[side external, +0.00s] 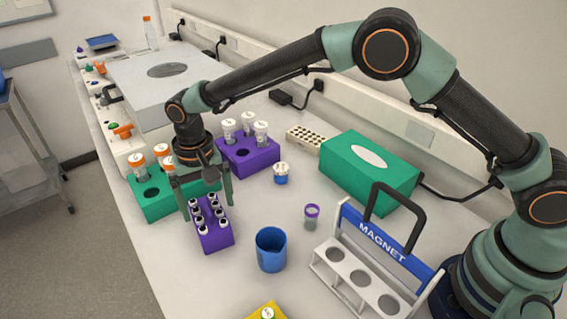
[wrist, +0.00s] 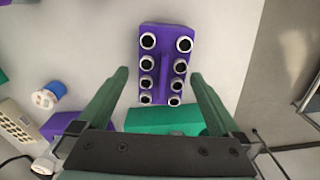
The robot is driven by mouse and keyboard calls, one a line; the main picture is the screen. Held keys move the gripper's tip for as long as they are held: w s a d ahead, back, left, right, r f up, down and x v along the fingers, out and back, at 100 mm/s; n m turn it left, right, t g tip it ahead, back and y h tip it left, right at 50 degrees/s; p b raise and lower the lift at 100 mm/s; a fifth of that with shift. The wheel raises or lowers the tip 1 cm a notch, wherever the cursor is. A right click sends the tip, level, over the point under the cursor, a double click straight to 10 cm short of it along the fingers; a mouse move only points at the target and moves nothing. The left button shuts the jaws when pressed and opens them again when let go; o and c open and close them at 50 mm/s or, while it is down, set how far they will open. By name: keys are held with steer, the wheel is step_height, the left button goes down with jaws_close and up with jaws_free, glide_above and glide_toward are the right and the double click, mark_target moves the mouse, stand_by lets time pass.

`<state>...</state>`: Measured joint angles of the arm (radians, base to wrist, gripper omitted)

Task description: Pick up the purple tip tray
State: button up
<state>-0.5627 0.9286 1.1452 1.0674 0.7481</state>
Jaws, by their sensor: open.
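The purple tip tray (side external: 217,240) is a small narrow block with two rows of black-centred white tips. It lies on the bench near the front edge in the side view. My gripper (side external: 208,211) points down at the tray, with a finger on either side of its far end. In the wrist view, the tray (wrist: 164,60) lies between and beyond the open fingertips (wrist: 159,75), with visible gaps on both sides. Nothing is held. Whether the fingertips are level with the tray or above it is hard to tell.
A green rack (side external: 150,205) with orange-capped tubes stands close behind the tray, partly hidden by my gripper. A larger purple rack (side external: 240,165) holds white-capped tubes. A blue beaker (side external: 271,252), a purple-capped vial (side external: 311,218) and a magnet rack (side external: 350,275) stand to the right.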

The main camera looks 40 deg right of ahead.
mark_target(209, 219)
step_height(209, 219, down, 5)
steer(key=shift+a, duration=0.15)
steer(key=shift+c, duration=0.3)
steer(key=c, duration=1.4)
steer(key=shift+r, duration=0.1)
